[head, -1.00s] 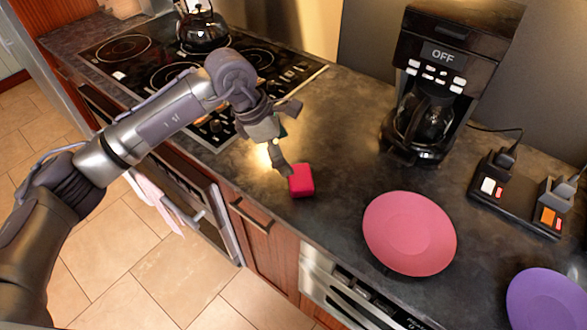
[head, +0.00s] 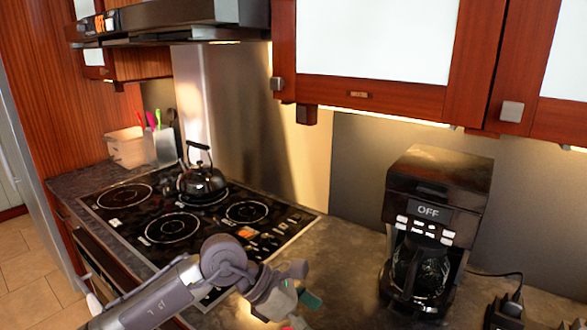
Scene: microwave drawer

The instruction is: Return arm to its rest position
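My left arm comes in from the bottom left. Its gripper (head: 303,297) is at the bottom edge of the head view, over the counter to the right of the cooktop. Its fingers look spread apart, with nothing visibly held between them; the lower finger is partly cut off by the frame edge. My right arm and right gripper are not in view.
A black cooktop (head: 205,218) with a dark kettle (head: 203,180) lies left of the gripper. A coffee maker (head: 436,230) reading OFF stands to the right. Wall cabinets (head: 385,45) and a range hood (head: 165,25) hang above. Bare counter (head: 350,260) lies between cooktop and coffee maker.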

